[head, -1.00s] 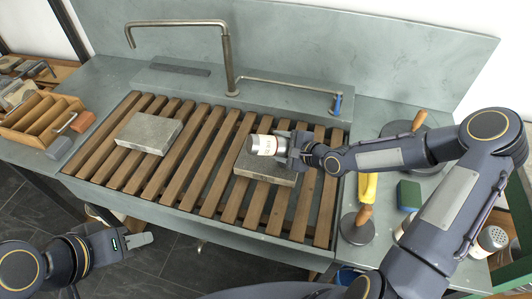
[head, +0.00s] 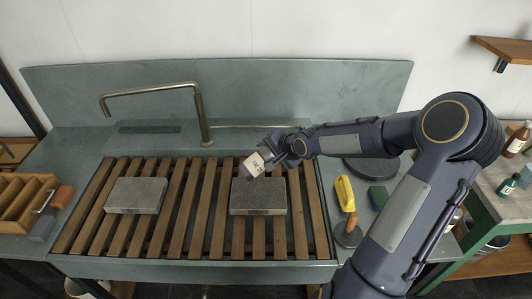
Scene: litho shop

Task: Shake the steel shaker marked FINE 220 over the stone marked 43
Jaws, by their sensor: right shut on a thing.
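My right gripper (head: 277,153) is shut on a steel shaker (head: 257,164) with a pale label. I cannot read the label's small print. The shaker is tilted in the jaws, pointing left and down, above the far left part of the right-hand grey stone (head: 258,198). A second grey stone (head: 136,195) lies to the left. Both stones rest flat on the wooden slats, and I cannot read a number on either. My left gripper is out of view.
The slatted rack (head: 190,225) fills the sink, with a bent tap (head: 205,115) behind it. A wooden divided box (head: 20,200) stands at the left.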

